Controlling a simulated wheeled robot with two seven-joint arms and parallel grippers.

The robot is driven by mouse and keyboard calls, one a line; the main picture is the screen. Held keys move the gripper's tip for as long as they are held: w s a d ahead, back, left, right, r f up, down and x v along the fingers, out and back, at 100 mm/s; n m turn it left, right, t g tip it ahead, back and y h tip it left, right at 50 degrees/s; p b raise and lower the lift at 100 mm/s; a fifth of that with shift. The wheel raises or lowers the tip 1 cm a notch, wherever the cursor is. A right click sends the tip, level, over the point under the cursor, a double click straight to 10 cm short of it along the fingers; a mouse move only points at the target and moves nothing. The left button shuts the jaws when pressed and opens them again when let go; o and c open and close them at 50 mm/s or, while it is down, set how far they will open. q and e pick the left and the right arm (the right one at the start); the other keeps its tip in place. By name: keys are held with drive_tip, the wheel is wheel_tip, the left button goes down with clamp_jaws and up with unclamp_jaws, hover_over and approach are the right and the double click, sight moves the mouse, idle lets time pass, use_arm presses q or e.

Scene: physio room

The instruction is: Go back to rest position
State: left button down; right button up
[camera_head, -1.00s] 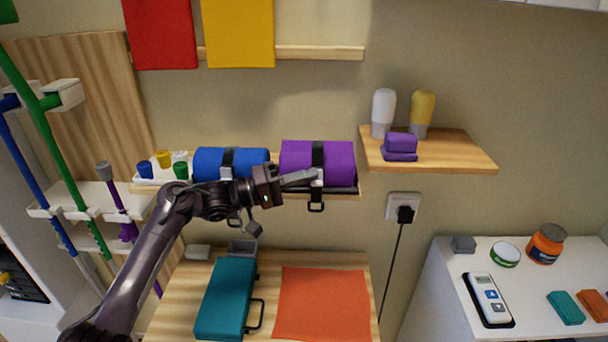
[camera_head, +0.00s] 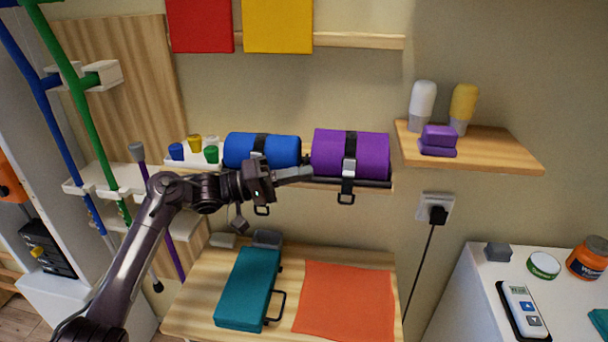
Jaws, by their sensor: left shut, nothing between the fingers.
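My left arm comes in from the lower left. My left gripper (camera_head: 299,173) is shut and empty, with its fingers pointing right. In the picture it lies in front of the wall shelf, between a blue roll (camera_head: 262,150) and a purple roll (camera_head: 350,154). Both rolls have dark straps with buckles. I cannot tell how far the fingertips stand from the rolls. My right gripper does not show.
Below stands a wooden table (camera_head: 205,290) with a teal case (camera_head: 247,289) and an orange cloth (camera_head: 345,301). Crutches and poles (camera_head: 86,140) stand at left. A small shelf (camera_head: 500,158) with bottles is at right. A white cabinet (camera_head: 470,290) fills the lower right.

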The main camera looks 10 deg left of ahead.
use_arm(q)
drive_tip(key=s+f+t+y, duration=0.3)
drive_tip(key=f+y, duration=0.3)
drive_tip(key=f, duration=0.3)
drive_tip(key=s+f+t+y, duration=0.2)
drive_tip(key=f+y, duration=0.3)
drive_tip(key=f, duration=0.4)
drive_tip(key=s+a+f+g+y, duration=0.2)
drive_tip(key=s+a+f+y, duration=0.1)
drive_tip(key=s, duration=0.6)
drive_tip(key=s+a+f+g+y, duration=0.2)
drive_tip(key=s+a+g, duration=0.1)
drive_tip(key=s, duration=0.5)
drive_tip(key=s+a+f+g+y, duration=0.2)
drive_tip(key=s+a+f+y, duration=0.15)
drive_tip(key=s, duration=0.55)
wheel_tip(320, 180, down, 28)
drive_tip(key=s+g, duration=0.1)
drive_tip(key=g, duration=0.1)
drive_tip(key=s+a+f, duration=0.2)
drive_tip(key=s+f, duration=0.8)
drive_tip(key=s+a+f+m+b, duration=0.1)
drive_tip(key=s+f, duration=0.9)
drive_tip(key=shift+s+a+f+g+h+b, duration=0.15)
drive_tip(key=shift+s+a+g+h+b, duration=0.15)
drive_tip(key=shift+s+a+g+h, duration=0.1)
